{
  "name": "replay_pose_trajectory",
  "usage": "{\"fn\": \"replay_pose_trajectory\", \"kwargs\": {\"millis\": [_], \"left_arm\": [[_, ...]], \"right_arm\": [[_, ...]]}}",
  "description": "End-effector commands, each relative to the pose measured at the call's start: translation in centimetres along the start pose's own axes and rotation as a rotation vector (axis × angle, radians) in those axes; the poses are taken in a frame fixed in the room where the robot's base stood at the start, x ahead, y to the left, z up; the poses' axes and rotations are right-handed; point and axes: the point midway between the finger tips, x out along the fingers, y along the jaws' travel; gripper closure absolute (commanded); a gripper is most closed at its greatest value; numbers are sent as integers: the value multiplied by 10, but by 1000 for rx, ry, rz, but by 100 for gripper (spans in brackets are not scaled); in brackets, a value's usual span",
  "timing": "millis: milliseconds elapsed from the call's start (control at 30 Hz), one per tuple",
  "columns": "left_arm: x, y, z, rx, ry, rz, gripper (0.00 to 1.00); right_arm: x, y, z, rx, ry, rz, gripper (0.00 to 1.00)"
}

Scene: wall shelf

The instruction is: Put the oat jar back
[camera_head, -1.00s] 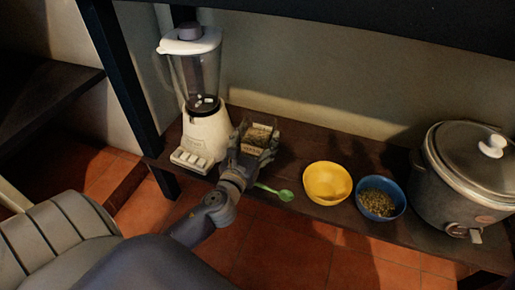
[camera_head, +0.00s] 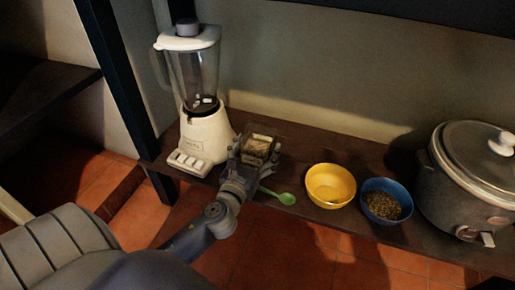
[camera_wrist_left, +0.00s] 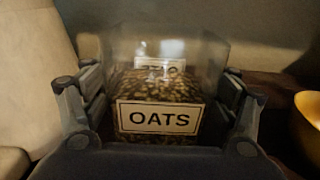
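The oat jar (camera_head: 259,147) is a clear jar of oats at the front of the shelf, right of the blender. In the left wrist view, the jar (camera_wrist_left: 160,95) stands upright with its "OATS" label facing me. My left gripper (camera_head: 255,150) reaches it from the front, with a finger on each side. My right gripper is out of view.
The white blender (camera_head: 205,140) stands close on the left. A green spoon (camera_head: 284,197) lies in front. A yellow bowl (camera_head: 330,186), a blue bowl (camera_head: 387,201) of green-brown bits and a large cooker (camera_head: 465,190) stand to the right. The shelf (camera_head: 310,145) is bare behind the bowls.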

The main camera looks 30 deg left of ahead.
Motion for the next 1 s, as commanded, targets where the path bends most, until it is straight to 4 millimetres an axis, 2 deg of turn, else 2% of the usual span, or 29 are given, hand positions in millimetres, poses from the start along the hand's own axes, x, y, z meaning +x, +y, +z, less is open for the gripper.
{"fn": "replay_pose_trajectory", "kwargs": {"millis": [467,667,833,1000], "left_arm": [[-1,0,5,-1,0,0,9],[-26,0,3,-2,4,0,9],[-60,0,2,-2,6,2,9],[-91,0,1,-1,4,2,9]], "right_arm": [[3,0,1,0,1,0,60],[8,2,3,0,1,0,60],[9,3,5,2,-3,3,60],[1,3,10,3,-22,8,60]]}}
